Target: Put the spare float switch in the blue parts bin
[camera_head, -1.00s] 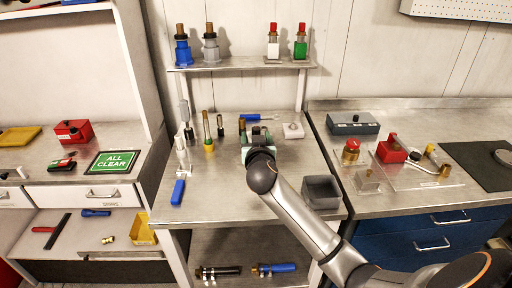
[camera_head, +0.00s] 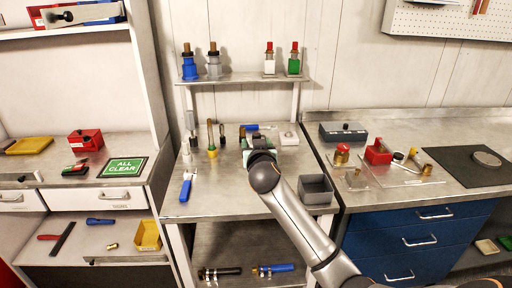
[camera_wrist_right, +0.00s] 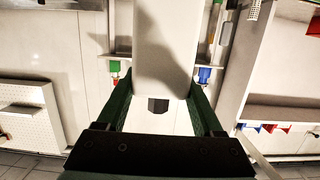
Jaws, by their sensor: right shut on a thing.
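My right gripper (camera_wrist_right: 158,115) is shut on a pale, block-shaped thing (camera_wrist_right: 166,50) with a dark nub at its end. I cannot tell whether this is the spare float switch. In the head view, my right gripper (camera_head: 259,155) is over the middle of the steel bench, and its arm hides what it holds. A blue bin (camera_head: 98,13) stands on the upper left shelf beside a red bin, partly behind a grey thing. It appears small in the right wrist view. My left gripper is not in view.
Pump-like parts (camera_head: 189,67) stand on the raised shelf behind the bench. A yellow bin (camera_head: 148,235) sits on the lower left shelf.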

